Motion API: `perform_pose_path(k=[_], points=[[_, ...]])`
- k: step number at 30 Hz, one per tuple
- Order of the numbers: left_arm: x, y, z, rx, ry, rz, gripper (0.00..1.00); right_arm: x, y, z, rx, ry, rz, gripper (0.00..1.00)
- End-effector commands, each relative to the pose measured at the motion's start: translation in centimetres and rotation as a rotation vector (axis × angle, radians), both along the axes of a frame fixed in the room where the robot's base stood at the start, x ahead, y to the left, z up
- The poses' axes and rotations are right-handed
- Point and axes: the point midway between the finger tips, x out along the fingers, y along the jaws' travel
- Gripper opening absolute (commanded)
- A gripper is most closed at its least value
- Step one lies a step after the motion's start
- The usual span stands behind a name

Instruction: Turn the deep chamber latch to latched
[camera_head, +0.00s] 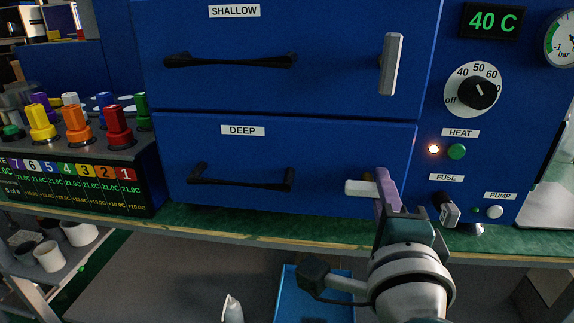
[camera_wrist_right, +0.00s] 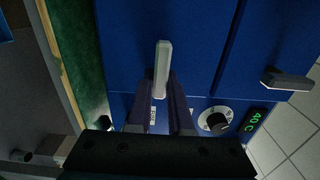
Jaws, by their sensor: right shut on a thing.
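The deep chamber's latch (camera_head: 357,188) is a pale bar handle at the right side of the DEEP door (camera_head: 300,140). It lies about horizontal in the head view, its left end showing and the rest hidden behind my fingers. My right gripper (camera_head: 384,178) is shut on it. In the right wrist view, the latch handle (camera_wrist_right: 162,62) stands between the two purple fingers of my right gripper (camera_wrist_right: 162,84), its free end reaching past them. The matching shallow chamber latch (camera_head: 391,64) stands upright; it also shows in the right wrist view (camera_wrist_right: 286,80). My left gripper is not in view.
The deep door's black handle (camera_head: 240,180) is left of the latch. The fuse holder (camera_head: 447,208), pump button (camera_head: 495,212) and heat button (camera_head: 456,151) sit close to the right. A blue tray (camera_head: 287,300) is below the green bench edge. Coloured plugs (camera_head: 78,125) stand at left.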

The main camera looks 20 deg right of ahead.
Motion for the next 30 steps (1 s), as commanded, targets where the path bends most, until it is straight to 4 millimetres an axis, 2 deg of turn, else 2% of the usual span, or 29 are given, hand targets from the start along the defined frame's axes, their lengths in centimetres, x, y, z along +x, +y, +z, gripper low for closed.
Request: perform_pose_path(k=[7,8,15,23,26,30], points=[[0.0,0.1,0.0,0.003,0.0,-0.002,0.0,0.0,0.0,-0.1,0.002,0.002,0.0,0.0],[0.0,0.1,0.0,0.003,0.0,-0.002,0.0,0.0,0.0,-0.1,0.002,0.001,0.0,0.22],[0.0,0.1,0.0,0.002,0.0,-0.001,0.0,0.0,0.0,0.0,0.001,0.001,0.0,0.49],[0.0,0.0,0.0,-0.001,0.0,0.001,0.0,-0.1,0.1,0.0,0.001,0.001,0.0,0.49],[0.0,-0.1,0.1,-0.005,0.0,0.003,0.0,-0.8,0.6,-0.1,0.001,0.003,0.001,0.49],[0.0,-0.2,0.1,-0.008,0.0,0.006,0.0,-3.1,1.9,-0.2,0.002,0.006,0.001,0.49]])
